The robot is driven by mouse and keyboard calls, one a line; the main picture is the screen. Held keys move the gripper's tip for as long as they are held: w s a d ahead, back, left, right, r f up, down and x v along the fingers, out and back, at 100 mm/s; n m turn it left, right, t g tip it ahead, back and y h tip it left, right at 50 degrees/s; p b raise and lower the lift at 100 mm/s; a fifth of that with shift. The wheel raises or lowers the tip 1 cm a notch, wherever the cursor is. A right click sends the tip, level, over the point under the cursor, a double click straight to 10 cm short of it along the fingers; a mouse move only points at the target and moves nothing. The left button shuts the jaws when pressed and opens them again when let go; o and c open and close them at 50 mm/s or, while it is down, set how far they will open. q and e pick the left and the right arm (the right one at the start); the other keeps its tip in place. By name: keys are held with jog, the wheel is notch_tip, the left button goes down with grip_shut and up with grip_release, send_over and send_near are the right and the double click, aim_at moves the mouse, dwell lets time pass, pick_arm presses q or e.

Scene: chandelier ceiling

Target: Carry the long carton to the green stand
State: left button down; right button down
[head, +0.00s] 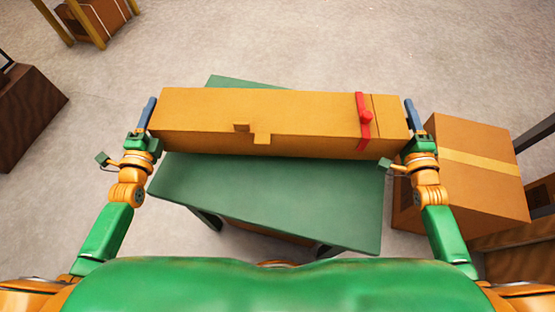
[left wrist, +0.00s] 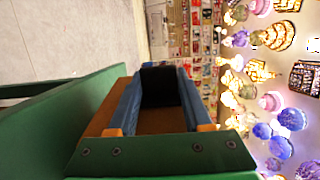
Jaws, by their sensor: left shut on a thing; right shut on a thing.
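The long carton (head: 285,118) is orange-brown with a red ribbon near its right end. It lies crosswise over the green stand (head: 290,190), hiding part of its top. I cannot tell whether it touches the top. My left gripper (head: 149,112) is shut on the carton's left end. My right gripper (head: 409,112) is shut on its right end. In the left wrist view, the blue fingers of my left gripper (left wrist: 160,90) are against the brown carton (left wrist: 160,121). The green stand's edge (left wrist: 60,115) shows at the left there.
A large taped box (head: 470,175) stands right of the stand, close to my right arm. A dark brown box (head: 28,115) is at the far left. Another box (head: 92,20) sits within a yellow frame at the back left. The floor (head: 330,40) behind the stand is clear.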

pick_arm(q)
jog(key=shift+p, duration=0.3)
pick_arm(e)
jog(key=shift+f, duration=0.1)
pick_arm(q)
jog(key=shift+f, duration=0.15)
pick_arm(e)
jog(key=shift+f, duration=0.1)
